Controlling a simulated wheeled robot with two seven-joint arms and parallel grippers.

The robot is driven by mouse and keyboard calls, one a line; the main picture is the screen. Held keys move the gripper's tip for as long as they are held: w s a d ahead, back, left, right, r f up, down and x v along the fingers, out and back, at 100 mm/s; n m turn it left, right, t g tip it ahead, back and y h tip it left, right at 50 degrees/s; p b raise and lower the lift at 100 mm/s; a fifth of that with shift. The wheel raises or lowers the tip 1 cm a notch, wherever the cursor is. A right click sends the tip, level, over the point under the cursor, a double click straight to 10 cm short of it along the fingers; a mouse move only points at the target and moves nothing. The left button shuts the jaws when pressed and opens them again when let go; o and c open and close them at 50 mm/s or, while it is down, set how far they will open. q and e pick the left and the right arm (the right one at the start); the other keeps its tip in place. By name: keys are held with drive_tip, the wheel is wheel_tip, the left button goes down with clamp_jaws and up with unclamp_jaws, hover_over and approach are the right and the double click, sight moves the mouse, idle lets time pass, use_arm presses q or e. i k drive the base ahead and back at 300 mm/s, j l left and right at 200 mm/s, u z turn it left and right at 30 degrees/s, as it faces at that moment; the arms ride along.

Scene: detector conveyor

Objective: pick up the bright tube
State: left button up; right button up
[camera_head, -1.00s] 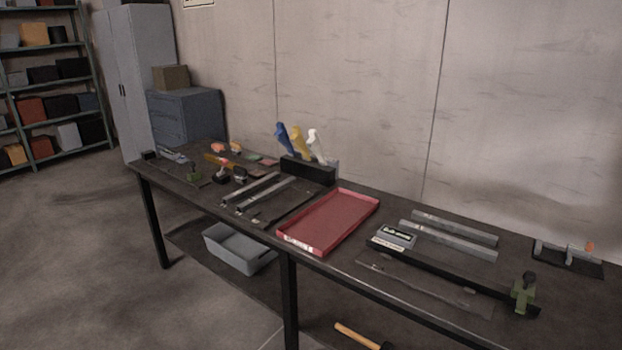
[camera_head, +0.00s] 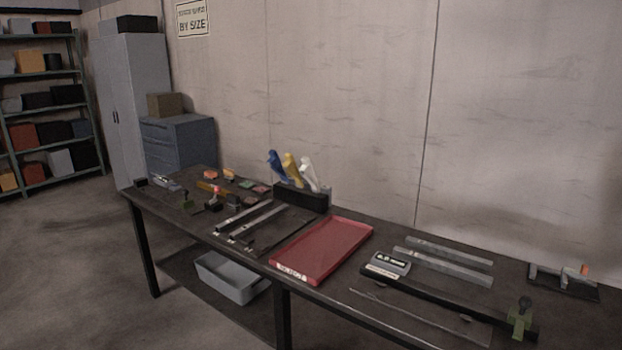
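Two pale silver bars or tubes lie side by side on the right half of the dark workbench: a far one (camera_head: 450,251) and a near one (camera_head: 442,267). Two more light metal bars lie on the left half, a left one (camera_head: 242,214) and a right one (camera_head: 258,222). I cannot tell which of these is the bright tube. Neither of my grippers is in view.
A red tray (camera_head: 322,250) sits mid-bench (camera_head: 228,254). Right of it are a grey device (camera_head: 386,264) and a long black bar with a green clamp (camera_head: 520,318). Blue, yellow and white handles stand in a black holder (camera_head: 300,196). A grey bin (camera_head: 231,277) is underneath.

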sight(468, 275)
drive_tip(key=i+z, duration=0.1)
drive_tip(key=z, duration=0.3)
drive_tip(key=i+z, duration=0.1)
drive_tip(key=z, duration=0.25)
drive_tip(key=i+z, duration=0.1)
drive_tip(key=z, duration=0.3)
drive_tip(key=i+j+z, duration=0.3)
drive_tip(key=i, duration=0.15)
drive_tip(key=i+j+z, duration=0.25)
drive_tip(key=i, duration=0.15)
drive_tip(key=i+j, duration=0.25)
